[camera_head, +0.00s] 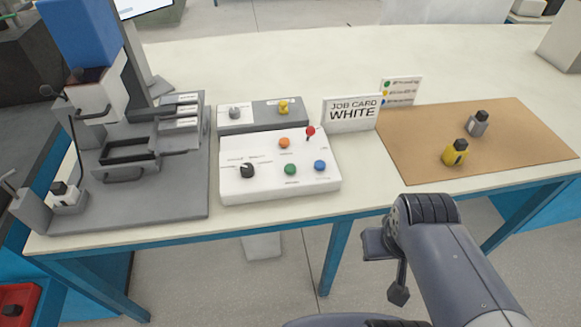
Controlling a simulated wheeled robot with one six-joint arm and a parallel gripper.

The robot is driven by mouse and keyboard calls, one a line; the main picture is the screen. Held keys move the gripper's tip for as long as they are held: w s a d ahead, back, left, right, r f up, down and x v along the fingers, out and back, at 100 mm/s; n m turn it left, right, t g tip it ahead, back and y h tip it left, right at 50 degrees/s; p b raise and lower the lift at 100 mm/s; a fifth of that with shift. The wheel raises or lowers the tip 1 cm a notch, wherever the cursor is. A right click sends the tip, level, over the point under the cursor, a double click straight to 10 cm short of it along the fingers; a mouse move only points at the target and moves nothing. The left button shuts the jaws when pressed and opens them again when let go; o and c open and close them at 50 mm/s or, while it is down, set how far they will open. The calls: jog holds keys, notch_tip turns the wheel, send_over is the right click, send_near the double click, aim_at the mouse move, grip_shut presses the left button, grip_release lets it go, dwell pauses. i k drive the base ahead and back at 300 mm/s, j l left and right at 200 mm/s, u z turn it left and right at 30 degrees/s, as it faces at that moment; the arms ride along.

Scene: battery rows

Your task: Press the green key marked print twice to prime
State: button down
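The green key (290,169) is a round button near the front edge of the white control box (262,190) on the bench. A small label lies just in front of it, too small to read. My arm reaches up from the lower right and ends in front of the bench's front edge. A small dark part at its end, perhaps my gripper (398,293), hangs down, well to the right of and in front of the green key and apart from it. Whether it is open or shut does not show.
The box also has a blue key (320,166), an orange key (284,143), a red-knobbed lever (310,131) and a black knob (247,170). A grey press (180,195) stands left. A job card reading WHITE (351,114) and a brown mat (530,135) are right.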

aim_at(289, 169)
jog(key=i+j+u, duration=0.1)
jog(key=j+u, duration=0.15)
jog(key=i+j+u, duration=0.1)
jog(key=j+u, duration=0.15)
jog(key=j, duration=0.2)
jog(key=i+j+u, duration=0.15)
jog(key=j+u, duration=0.15)
